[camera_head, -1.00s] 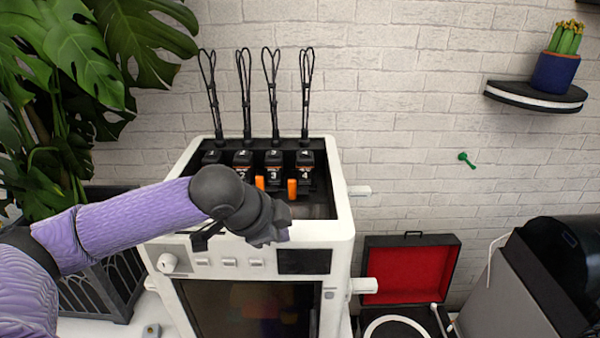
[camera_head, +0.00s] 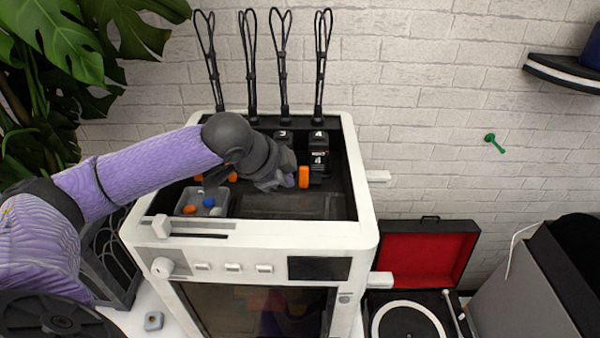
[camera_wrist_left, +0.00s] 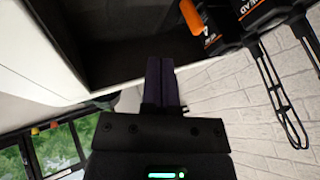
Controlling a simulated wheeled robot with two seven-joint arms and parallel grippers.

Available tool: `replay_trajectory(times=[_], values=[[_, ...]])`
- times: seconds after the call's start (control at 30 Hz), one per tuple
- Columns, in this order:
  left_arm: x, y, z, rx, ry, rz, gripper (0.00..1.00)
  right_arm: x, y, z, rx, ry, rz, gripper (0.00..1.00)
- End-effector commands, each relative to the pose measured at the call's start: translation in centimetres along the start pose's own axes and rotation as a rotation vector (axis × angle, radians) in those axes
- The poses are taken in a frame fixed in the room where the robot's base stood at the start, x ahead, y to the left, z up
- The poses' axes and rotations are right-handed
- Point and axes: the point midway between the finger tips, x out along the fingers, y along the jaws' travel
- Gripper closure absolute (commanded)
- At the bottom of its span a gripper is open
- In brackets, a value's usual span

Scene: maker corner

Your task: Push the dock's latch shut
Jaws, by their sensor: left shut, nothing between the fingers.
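The dock (camera_head: 262,122) is a black row at the back of the white machine's open top, with black tool heads marked 3 (camera_head: 283,136) and 4 (camera_head: 318,138). An upright orange latch (camera_head: 304,176) stands in front of head 4; an orange latch also shows in the left wrist view (camera_wrist_left: 191,15). More orange (camera_head: 232,177) shows left of my gripper. My left gripper (camera_head: 292,181) is shut and empty, just left of the orange latch; contact cannot be judged. In the left wrist view its fingers (camera_wrist_left: 162,68) are together. My arm hides the dock's left part.
The white machine's rim (camera_head: 364,200) surrounds the gripper. A grey tray of coloured bits (camera_head: 219,209) sits inside at front left. Black cable loops (camera_head: 323,65) rise behind the dock. A red-lined record player (camera_head: 425,250) stands to the right.

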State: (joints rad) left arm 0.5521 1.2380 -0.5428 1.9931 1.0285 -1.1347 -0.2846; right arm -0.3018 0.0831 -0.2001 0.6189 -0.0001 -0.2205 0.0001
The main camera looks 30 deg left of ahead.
Motion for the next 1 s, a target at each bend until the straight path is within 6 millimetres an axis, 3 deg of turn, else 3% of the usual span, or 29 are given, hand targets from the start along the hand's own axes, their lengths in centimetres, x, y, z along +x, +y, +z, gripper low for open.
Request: replay_trajectory(times=[0.3, 0.53, 1.0], values=[[6.9, 0.1, -0.1, -0.001, 0.001, 0.003, 1.0, 0.1, 0.0, -0.1, 0.001, 0.003, 0.0, 0.41], [8.1, -3.0, 0.0, 0.0, -0.001, -0.002, 1.0, -0.4, -0.2, -0.3, 0.002, 0.005, -0.003, 0.41], [8.4, -3.5, 0.0, 0.001, 0.0, 0.0, 1.0, -0.6, -0.2, -0.3, 0.002, 0.005, -0.004, 0.41]])
